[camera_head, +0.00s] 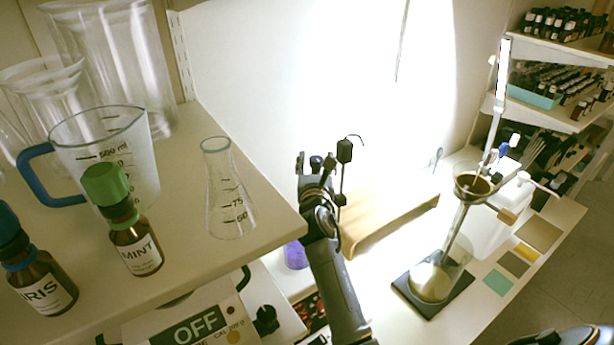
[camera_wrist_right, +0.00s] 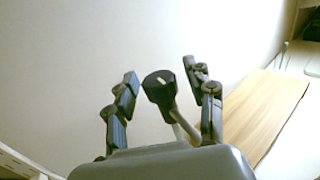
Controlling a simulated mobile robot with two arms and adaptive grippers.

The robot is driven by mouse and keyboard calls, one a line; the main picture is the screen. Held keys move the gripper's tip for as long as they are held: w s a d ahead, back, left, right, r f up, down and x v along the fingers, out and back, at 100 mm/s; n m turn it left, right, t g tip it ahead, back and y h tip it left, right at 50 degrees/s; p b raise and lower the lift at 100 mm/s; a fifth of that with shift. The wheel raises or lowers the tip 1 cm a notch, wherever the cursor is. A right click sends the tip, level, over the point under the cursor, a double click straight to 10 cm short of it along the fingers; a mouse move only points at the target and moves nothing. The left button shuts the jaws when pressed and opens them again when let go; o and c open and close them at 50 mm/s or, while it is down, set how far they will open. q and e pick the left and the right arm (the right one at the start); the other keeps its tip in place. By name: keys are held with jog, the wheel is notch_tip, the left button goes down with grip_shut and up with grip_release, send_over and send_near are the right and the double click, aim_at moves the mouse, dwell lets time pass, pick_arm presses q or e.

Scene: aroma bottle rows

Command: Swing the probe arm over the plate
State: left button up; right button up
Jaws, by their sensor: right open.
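The probe arm shows as a black block (camera_head: 344,151) with a thin curved wire, on a slim upright rod beside my right gripper. My right gripper (camera_head: 316,163) is raised in front of the pale wall, right of the shelf edge. In the right wrist view my right gripper (camera_wrist_right: 165,95) is open. A black-headed rod (camera_wrist_right: 160,88) stands between its spread fingers; I cannot tell whether they touch it. The plate device (camera_head: 195,325) shows an OFF label below the shelf. The shelf hides most of its top. My left gripper is not seen.
The shelf (camera_head: 270,235) holds a conical flask (camera_head: 228,190), a blue-handled jug (camera_head: 105,150), and mint (camera_head: 135,245) and iris (camera_head: 38,275) bottles. A stand with a funnel (camera_head: 472,186) is at right.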

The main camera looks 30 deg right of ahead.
jog(key=b+v, duration=0.2)
jog(key=v, duration=1.2)
jog(key=shift+w+d+f, duration=0.1)
